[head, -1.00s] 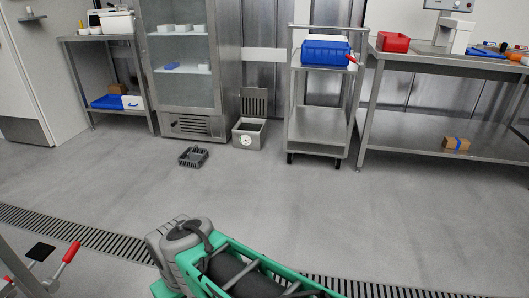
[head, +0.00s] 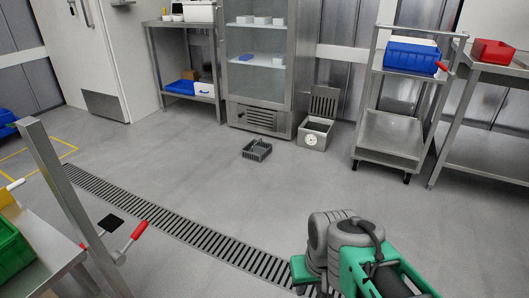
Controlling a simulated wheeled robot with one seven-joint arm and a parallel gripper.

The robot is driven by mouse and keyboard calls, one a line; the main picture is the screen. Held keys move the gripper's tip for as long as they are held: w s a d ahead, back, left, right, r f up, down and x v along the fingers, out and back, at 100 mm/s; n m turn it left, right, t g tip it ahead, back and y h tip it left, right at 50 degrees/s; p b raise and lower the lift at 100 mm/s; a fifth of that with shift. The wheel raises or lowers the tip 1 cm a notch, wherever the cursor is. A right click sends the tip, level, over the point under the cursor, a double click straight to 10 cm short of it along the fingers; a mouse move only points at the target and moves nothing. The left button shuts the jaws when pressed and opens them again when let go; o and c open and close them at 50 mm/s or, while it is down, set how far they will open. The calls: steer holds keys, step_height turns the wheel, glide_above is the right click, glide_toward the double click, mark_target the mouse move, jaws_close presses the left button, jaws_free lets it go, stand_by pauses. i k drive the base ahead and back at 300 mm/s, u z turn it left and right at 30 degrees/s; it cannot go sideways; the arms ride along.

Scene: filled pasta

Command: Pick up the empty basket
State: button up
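A small dark grey basket (head: 257,150) with slotted sides sits on the floor in the head view, in front of the glass-doored steel cabinet. It stands upright and apart from the things around it. Its inside is too small to read clearly, but no load stands above its rim. My gripper is not in view.
A steel box with a raised lid (head: 315,133) stands right of the basket. Behind are the cabinet (head: 255,88) and a steel cart (head: 390,135). A bench (head: 45,258) is near left. A floor drain (head: 180,225) crosses open floor. Green and grey parts, possibly mine, are lower right.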

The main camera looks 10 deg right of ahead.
mark_target(257, 150)
steer(key=z, duration=0.2)
steer(key=i, duration=0.55)
steer(key=z, duration=0.55)
steer(key=i, duration=2.05)
steer(key=u, duration=0.3)
steer(key=i, duration=1)
steer(key=u, duration=1.55)
steer(key=i, duration=0.95)
steer(key=u, duration=0.75)
